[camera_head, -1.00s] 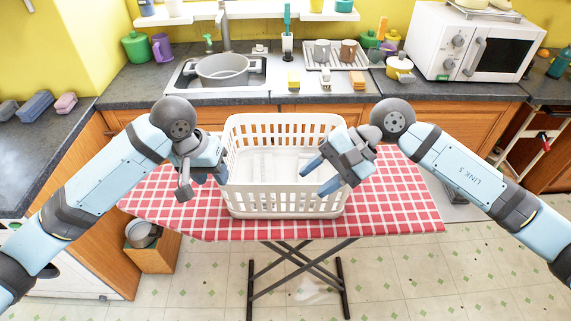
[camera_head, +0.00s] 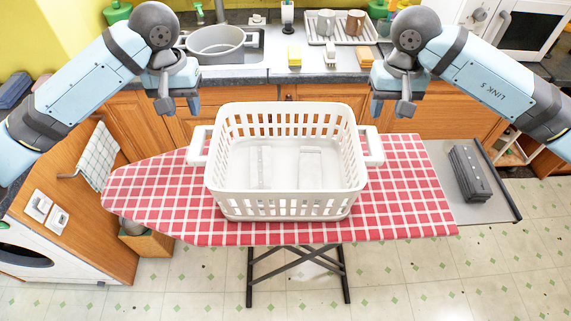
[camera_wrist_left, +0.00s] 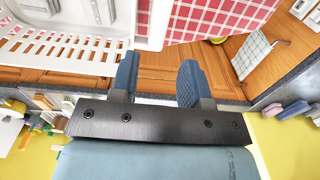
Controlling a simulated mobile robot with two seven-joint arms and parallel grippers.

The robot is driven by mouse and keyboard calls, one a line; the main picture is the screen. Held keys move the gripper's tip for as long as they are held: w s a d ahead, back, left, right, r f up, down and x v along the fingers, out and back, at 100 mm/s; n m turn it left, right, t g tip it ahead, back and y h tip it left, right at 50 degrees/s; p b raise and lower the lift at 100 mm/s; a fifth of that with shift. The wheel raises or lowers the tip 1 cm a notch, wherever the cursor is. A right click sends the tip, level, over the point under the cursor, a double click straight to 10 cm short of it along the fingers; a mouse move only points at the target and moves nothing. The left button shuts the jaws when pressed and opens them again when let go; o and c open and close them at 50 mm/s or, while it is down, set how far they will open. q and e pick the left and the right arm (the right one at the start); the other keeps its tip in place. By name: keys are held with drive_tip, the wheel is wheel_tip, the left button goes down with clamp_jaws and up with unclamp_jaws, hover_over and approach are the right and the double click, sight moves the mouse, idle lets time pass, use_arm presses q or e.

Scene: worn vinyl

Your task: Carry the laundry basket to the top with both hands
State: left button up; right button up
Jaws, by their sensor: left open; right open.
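A white slatted laundry basket (camera_head: 287,202) stands upright on the red-checked ironing board (camera_head: 410,195). It has a handle on its left (camera_head: 197,146) and one on its right (camera_head: 371,146). Two white shapes lie on its floor; I cannot tell what they are. My left gripper (camera_head: 178,106) is open and empty, above and behind the left handle, apart from it. My right gripper (camera_head: 392,108) is open and empty, above and behind the right handle, also apart. The left wrist view shows the open left fingers (camera_wrist_left: 158,78), with the basket (camera_wrist_left: 65,52) at the upper left.
The dark kitchen counter (camera_head: 335,73) runs behind the board, with a sink and grey pot (camera_head: 215,41), a dish rack (camera_head: 345,30) and sponges. A cloth (camera_head: 98,155) hangs at left above a white appliance (camera_head: 48,262). A grey box (camera_head: 469,174) lies on a shelf at right.

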sight(196, 141)
use_arm(q)
drive_tip(key=f, duration=1.3)
drive_tip(key=shift+w+f, duration=0.2)
drive_tip(key=shift+f, duration=0.1)
use_arm(e)
wheel_tip(196, 141, down, 14)
drive_tip(key=shift+w+r, duration=0.15)
drive_tip(key=shift+r, duration=0.1)
use_arm(q)
clamp_jaws()
use_arm(e)
clamp_jaws()
use_arm(q)
drive_tip(key=shift+r, duration=0.1)
